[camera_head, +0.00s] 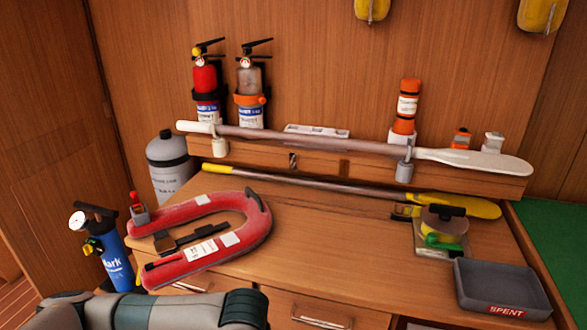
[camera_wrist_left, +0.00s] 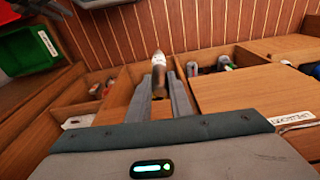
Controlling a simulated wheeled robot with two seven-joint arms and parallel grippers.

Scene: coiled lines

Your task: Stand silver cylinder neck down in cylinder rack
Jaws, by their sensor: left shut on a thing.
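In the left wrist view my left gripper (camera_wrist_left: 161,82) is shut on a small silver cylinder (camera_wrist_left: 158,62). The cylinder has a pale label band and a narrowed end pointing away from the palm; its near part lies between the fingers. In the head view only my left forearm shows along the bottom edge; the gripper and the held cylinder are outside that view. I cannot identify the cylinder rack for certain; a pale slotted holder (camera_head: 317,131) sits on the back ledge. My right gripper is not in view.
A red horseshoe-shaped float (camera_head: 255,230) lies on the bench, with a blue bottle (camera_head: 114,262) to its left. Paddles lie along the back. A grey SPENT tray (camera_head: 500,287) is at right. Open compartments (camera_wrist_left: 100,95) and a green bin (camera_wrist_left: 28,50) show in the wrist view.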

